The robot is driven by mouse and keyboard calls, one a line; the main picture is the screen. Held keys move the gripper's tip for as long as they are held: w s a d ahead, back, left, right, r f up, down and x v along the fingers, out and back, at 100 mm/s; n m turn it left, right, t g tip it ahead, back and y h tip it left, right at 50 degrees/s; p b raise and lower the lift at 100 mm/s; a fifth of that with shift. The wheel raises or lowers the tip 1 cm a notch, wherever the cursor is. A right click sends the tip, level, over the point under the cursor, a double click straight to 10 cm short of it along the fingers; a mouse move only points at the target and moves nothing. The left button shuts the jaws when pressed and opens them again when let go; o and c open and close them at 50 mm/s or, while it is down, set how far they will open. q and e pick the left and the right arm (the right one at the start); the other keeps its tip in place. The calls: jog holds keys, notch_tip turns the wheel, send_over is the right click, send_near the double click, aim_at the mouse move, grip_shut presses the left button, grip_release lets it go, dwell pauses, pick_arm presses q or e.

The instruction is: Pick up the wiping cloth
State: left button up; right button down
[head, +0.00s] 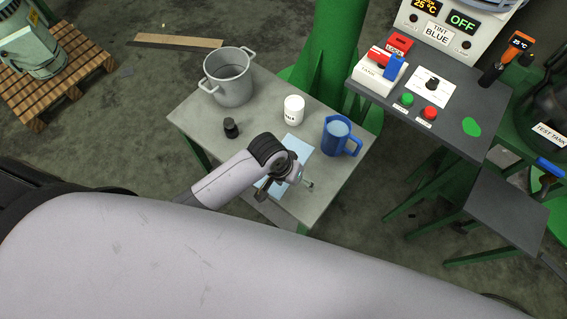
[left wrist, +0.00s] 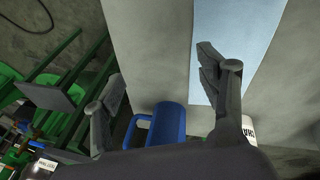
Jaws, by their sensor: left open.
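The wiping cloth (head: 301,145) is a flat light-blue sheet on the small grey table. My left arm partly hides it in the head view. In the left wrist view the cloth (left wrist: 236,35) lies flat at the upper right. My left gripper (head: 286,187) is over the cloth's near part, at the near side of the table. In the left wrist view the open, empty gripper (left wrist: 160,74) has one finger overlapping the cloth's left edge and the other off to the left. I cannot tell whether a finger touches the cloth. My right gripper is not in view.
The grey table (head: 200,112) also holds a metal pot (head: 232,88), a small black object (head: 231,128), a white labelled container (head: 293,109) and a blue jug (head: 337,143) close beside the cloth. A dark control table (head: 455,135) stands to the right.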

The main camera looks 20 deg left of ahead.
pick_arm(q)
jog(key=w+a+r+n+g+y, duration=0.1)
jog(key=w+a+n+g+y, duration=0.2)
jog(key=w+a, duration=0.4)
jog(key=shift+t, duration=0.5)
jog(key=f+b, duration=0.2)
jog(key=w+f+b, duration=0.1)
jog(key=f+b, duration=0.1)
jog(key=b, duration=0.1)
jog(key=f+b, duration=0.2)
jog(key=b, duration=0.1)
jog(key=shift+w+d+f, duration=0.2)
jog(key=shift+d+f, duration=0.05)
jog(key=shift+d, duration=0.15)
jog(key=shift+f+n, duration=0.3)
jog(key=shift+f, duration=1)
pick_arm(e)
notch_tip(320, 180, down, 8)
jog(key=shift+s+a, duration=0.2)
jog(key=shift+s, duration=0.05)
pick_arm(q)
jog(key=shift+f, duration=0.2)
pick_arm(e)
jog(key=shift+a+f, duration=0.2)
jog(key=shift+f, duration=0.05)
pick_arm(q)
jog(key=shift+s+b, duration=0.15)
jog(key=shift+b, duration=0.15)
jog(key=c, duration=0.5)
